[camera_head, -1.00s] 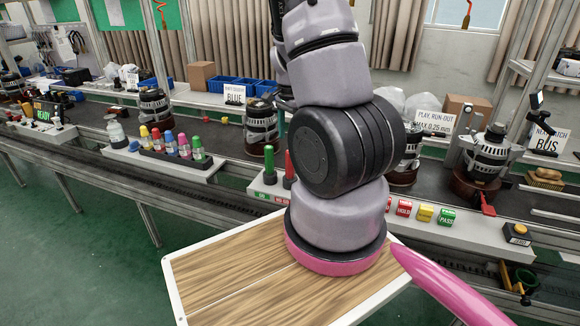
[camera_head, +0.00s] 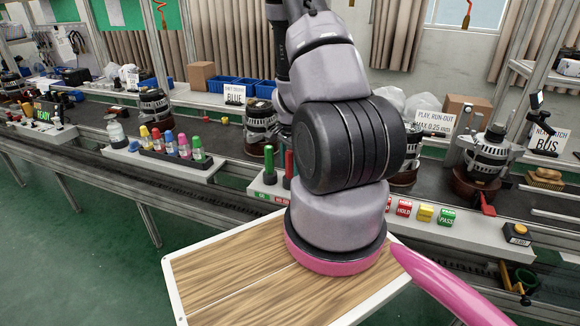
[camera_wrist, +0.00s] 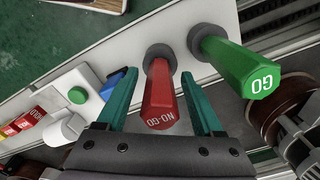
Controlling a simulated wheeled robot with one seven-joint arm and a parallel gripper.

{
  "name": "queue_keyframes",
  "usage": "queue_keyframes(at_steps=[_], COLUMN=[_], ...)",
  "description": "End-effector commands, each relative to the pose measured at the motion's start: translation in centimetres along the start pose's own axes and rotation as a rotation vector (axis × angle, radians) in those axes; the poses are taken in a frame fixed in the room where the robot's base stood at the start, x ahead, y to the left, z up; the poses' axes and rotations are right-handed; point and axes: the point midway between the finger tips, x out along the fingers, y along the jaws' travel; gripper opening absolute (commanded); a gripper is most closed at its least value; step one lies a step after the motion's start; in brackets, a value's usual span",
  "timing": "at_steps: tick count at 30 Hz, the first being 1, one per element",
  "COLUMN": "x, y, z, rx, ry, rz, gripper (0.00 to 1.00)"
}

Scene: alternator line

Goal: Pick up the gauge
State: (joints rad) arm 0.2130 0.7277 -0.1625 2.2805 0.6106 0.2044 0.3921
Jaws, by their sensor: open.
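Two hexagonal gauges stand in dark round sockets on a white strip. The red one (camera_wrist: 160,95), marked NO-GO, lies between the two teal fingers of my gripper (camera_wrist: 157,80) in the wrist view. The fingers are apart, one on each side of it; I cannot tell if either touches it. The green gauge (camera_wrist: 240,68), marked GO, stands just right of the right finger. In the head view the green gauge (camera_head: 268,163) and the red gauge (camera_head: 289,163) show left of my arm, the red one partly hidden. My gripper is hidden there behind the arm.
Coloured blocks (camera_wrist: 20,125) and a green button (camera_wrist: 77,95) lie left of the fingers in the wrist view. An alternator (camera_head: 261,122) stands behind the gauges. A rack of coloured bottles (camera_head: 175,155) stands to the left, and a HOLD block (camera_head: 404,208) to the right.

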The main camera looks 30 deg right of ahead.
Motion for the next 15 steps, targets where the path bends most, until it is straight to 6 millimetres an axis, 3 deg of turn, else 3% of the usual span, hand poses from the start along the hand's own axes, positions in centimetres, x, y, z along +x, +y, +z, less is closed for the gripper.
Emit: queue_keyframes(at_steps=[5, 10, 11, 15], x=[0.00, -0.02, -0.02, -0.04], y=[-0.03, -0.03, -0.03, -0.04], z=[-0.02, -0.02, -0.03, -0.03], rx=[0.000, 0.000, 0.000, -0.001], ry=[0.001, 0.001, 0.001, 0.001], rz=[-0.001, -0.001, -0.001, -0.001], gripper=[0.69, 0.07, 0.00, 0.00])
